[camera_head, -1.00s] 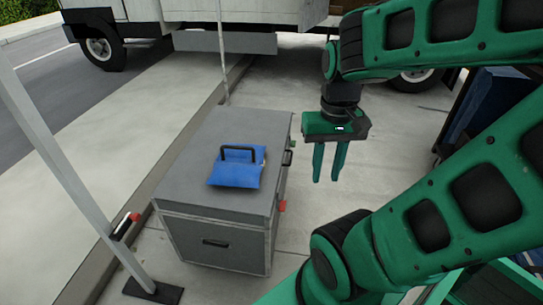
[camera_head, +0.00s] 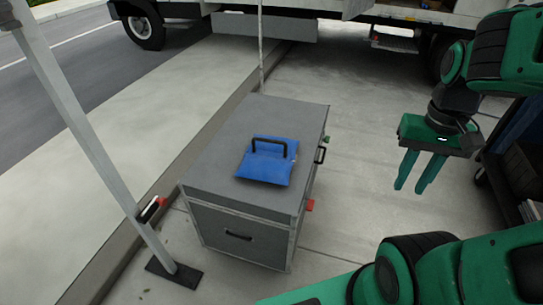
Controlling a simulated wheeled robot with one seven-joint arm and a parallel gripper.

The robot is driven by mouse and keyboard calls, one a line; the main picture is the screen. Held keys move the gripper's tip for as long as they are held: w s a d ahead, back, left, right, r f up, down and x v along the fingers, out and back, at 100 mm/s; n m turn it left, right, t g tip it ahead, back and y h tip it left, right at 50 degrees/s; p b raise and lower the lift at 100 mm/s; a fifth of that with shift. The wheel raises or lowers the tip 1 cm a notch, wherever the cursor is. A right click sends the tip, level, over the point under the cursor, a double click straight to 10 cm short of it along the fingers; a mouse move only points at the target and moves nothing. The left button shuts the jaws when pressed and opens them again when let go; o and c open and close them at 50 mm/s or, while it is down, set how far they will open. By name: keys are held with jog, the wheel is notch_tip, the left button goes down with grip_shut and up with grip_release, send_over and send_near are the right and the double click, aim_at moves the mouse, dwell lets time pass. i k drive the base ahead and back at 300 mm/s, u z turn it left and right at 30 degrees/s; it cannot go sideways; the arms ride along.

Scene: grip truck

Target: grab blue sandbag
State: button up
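The blue sandbag (camera_head: 266,168) lies flat on top of a grey case (camera_head: 212,160). A black handle (camera_head: 269,143) stands up from the sandbag. My gripper (camera_head: 412,190) hangs to the right of the case, apart from it and from the sandbag. Its two green fingers point down with a gap between them. It is open and empty.
A truck (camera_head: 290,28) stands at the back. A grey pole (camera_head: 85,130) on a black foot stands at the left, close to the case. A dark cart or shelf (camera_head: 521,165) is at the right edge. Pavement (camera_head: 370,130) is free right of the case.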

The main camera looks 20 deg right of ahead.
aim_at(268, 158)
jog(key=u, duration=0.05)
jog(key=k, duration=0.95)
jog(key=z, duration=0.25)
jog(key=i, duration=1.15)
jog(key=u, duration=0.75)
jog(key=i, duration=0.5)
jog(key=u, duration=0.3)
